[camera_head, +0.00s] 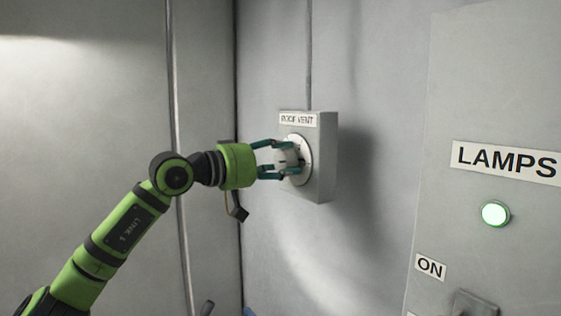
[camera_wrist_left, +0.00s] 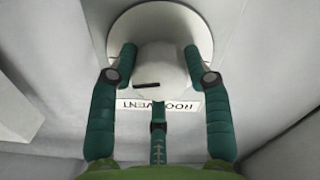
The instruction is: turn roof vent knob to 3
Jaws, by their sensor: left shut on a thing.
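The roof vent box (camera_head: 322,160) is a grey box on the wall, with a "ROOF VENT" label (camera_head: 298,120) on its front. A round pale dial plate (camera_head: 304,171) sits below the label. The knob (camera_head: 286,158) stands out from it and is light grey. My left gripper (camera_head: 283,159) is shut on the knob from the front. In the left wrist view the teal fingers (camera_wrist_left: 160,62) lie on both sides of the knob (camera_wrist_left: 160,68), which bears a short dark mark. The label looks upside down there. No dial numbers can be read. My right gripper is not in view.
A grey panel (camera_head: 470,80) on the right carries a "LAMPS" label (camera_head: 505,161), a lit green lamp (camera_head: 495,213) and an "ON" label (camera_head: 430,267) above a partly seen switch (camera_head: 474,304). A conduit (camera_head: 308,60) runs up the wall from the box. The space left of the box is bare wall.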

